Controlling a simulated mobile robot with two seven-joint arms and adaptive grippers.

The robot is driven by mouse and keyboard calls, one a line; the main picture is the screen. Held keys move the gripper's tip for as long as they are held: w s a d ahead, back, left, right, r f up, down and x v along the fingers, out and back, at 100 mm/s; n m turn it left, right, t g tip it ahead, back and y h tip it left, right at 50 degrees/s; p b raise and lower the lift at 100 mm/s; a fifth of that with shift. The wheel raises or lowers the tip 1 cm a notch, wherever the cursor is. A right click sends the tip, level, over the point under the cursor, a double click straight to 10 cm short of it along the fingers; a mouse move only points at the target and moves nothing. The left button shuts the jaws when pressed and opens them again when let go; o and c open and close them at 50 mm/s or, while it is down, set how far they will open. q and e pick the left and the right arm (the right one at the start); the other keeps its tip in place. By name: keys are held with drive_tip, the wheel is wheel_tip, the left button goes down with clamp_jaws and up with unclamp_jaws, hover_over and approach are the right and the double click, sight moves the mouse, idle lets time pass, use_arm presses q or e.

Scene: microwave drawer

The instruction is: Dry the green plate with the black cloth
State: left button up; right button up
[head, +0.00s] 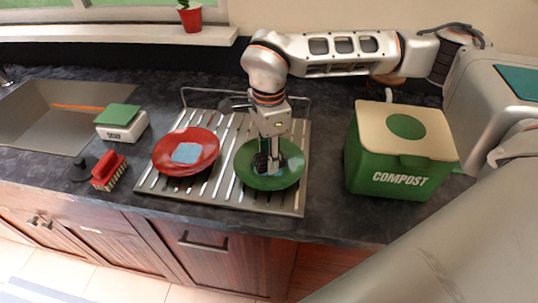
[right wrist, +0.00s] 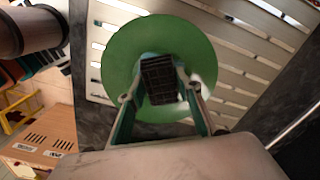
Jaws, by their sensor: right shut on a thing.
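The green plate (head: 249,182) lies on the right part of the slatted metal drying rack. It also shows in the right wrist view (right wrist: 118,62), with the rack behind it. My right gripper (head: 270,165) points down over the plate. It is shut on a dark, grid-textured thing, which looks like the black cloth (right wrist: 162,75). The cloth is at or just above the plate's middle; whether it touches the plate I cannot tell. The fingers hide part of it in the head view. My left gripper is not in view.
A red plate (head: 172,166) with a blue cloth (head: 187,152) lies left on the rack (head: 222,195). A green compost bin (head: 375,170) stands to the right. A red brush (head: 108,172), a green-topped white box (head: 122,130) and a sink (head: 50,105) are left.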

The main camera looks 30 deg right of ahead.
drive_tip(key=shift+w+r, duration=0.1)
drive_tip(key=shift+r, duration=0.05)
wheel_tip(320, 180, up, 2)
drive_tip(key=shift+r+p, duration=0.15)
drive_tip(key=shift+p, duration=0.75)
wheel_tip(320, 180, up, 2)
drive_tip(key=shift+r+p, duration=0.1)
drive_tip(key=shift+p, duration=0.25)
drive_tip(key=shift+r, duration=1.15)
